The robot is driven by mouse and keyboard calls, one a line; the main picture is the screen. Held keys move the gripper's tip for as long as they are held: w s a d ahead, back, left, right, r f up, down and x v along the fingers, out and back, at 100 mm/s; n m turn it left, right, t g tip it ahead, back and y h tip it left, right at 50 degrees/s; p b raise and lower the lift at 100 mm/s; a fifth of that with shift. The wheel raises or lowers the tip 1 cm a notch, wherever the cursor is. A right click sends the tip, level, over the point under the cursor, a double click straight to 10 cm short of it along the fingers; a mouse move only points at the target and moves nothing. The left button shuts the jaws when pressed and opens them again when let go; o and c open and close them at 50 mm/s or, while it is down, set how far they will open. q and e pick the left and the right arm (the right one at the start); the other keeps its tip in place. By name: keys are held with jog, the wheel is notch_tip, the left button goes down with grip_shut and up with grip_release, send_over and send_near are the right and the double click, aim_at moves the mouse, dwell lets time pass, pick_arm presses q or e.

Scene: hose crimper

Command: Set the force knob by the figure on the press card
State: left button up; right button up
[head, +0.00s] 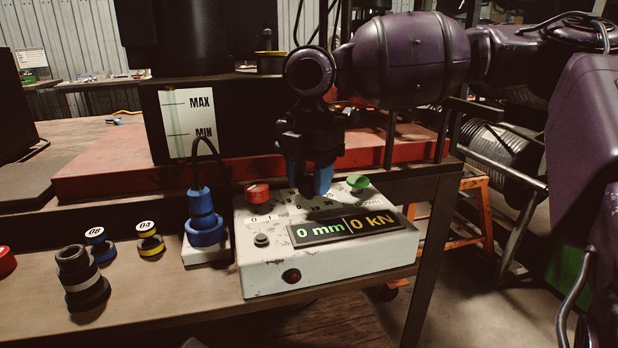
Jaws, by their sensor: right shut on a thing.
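The control box (330,262) is a worn white box near the bench's right end. Its display (345,226) reads 0 mm in green and 0 kN in yellow. My right gripper (309,180) comes down on the box's top from behind. Its blue fingers are shut on the force knob, between the red button and the green button. The fingers hide the knob and its pointer; only part of its printed scale shows, too small to read. No press card can be made out with a readable figure. My left gripper is out of view.
A red button (258,193) and a green button (358,183) flank the gripper closely. A blue plug (204,218) with a cable stands left of the box. A MAX/MIN gauge (188,122) is behind.

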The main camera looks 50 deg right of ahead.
aim_at(310, 179)
jog(key=shift+n, duration=0.5)
jog(key=o, duration=0.9)
pick_arm(q)
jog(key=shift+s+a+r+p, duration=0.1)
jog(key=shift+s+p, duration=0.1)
jog(key=shift+p, duration=0.6)
pick_arm(e)
notch_tip(310, 179, up, 11)
jog(key=shift+f, duration=0.1)
